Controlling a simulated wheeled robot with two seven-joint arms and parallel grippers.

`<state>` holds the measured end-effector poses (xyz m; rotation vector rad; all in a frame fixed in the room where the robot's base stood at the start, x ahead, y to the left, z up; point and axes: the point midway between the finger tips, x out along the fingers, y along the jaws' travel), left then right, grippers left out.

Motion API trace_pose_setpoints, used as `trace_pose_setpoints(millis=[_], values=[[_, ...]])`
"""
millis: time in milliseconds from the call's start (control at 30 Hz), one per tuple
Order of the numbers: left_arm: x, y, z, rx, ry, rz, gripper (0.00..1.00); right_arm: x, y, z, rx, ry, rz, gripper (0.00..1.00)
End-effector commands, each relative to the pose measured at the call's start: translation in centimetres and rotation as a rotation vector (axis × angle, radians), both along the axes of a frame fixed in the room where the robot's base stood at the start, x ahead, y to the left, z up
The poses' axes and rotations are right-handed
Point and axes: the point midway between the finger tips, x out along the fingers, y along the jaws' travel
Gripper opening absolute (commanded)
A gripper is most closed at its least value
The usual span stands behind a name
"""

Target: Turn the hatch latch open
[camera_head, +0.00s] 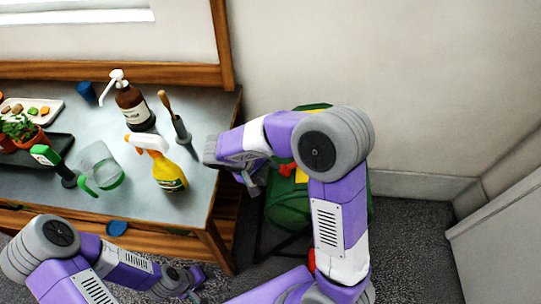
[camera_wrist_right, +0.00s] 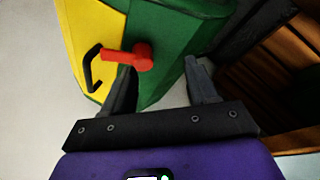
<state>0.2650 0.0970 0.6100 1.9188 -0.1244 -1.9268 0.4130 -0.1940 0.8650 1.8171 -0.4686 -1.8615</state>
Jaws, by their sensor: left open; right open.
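A green bin (camera_head: 288,213) stands on the floor right of the table, partly hidden behind my right arm. It carries a yellow hatch panel (camera_wrist_right: 86,30) with a black handle (camera_wrist_right: 93,70). The red latch (camera_wrist_right: 130,57) is a lever pointing left from its round pivot in the right wrist view; a bit of its red shows in the head view (camera_head: 287,169). My right gripper (camera_wrist_right: 160,68) is open and empty, its left finger close to the latch pivot; I cannot tell whether they touch. My left gripper (camera_head: 193,284) is open and empty, low in front of the table.
The table (camera_head: 206,185) at left holds a yellow spray bottle (camera_head: 170,176), a brown pump bottle (camera_head: 134,108), a brush, a clear jug with a green handle and potted plants. A wall stands behind the bin; a grey cabinet (camera_head: 500,240) is at right.

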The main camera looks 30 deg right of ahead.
Motion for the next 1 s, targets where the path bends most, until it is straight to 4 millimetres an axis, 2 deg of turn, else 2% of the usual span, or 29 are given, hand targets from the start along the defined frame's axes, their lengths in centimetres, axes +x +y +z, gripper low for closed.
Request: trace_pose_setpoints(millis=[67,167,600,1000], values=[[-0.1,0.0,-0.2,0.000,0.002,-0.001,0.43,0.5,-0.4,1.5,-0.044,-0.038,-0.011,0.59],[-0.1,0.0,-0.4,-0.001,0.003,-0.001,0.43,0.7,-1.0,1.9,-0.072,-0.055,-0.020,0.59],[-0.1,0.0,-2.3,-0.001,0.003,-0.001,0.43,0.9,-4.9,-3.1,-0.074,-0.052,-0.023,0.59],[-0.1,0.0,-2.4,0.000,0.002,-0.001,0.43,1.0,-5.5,-3.6,-0.074,-0.053,-0.020,0.59]])
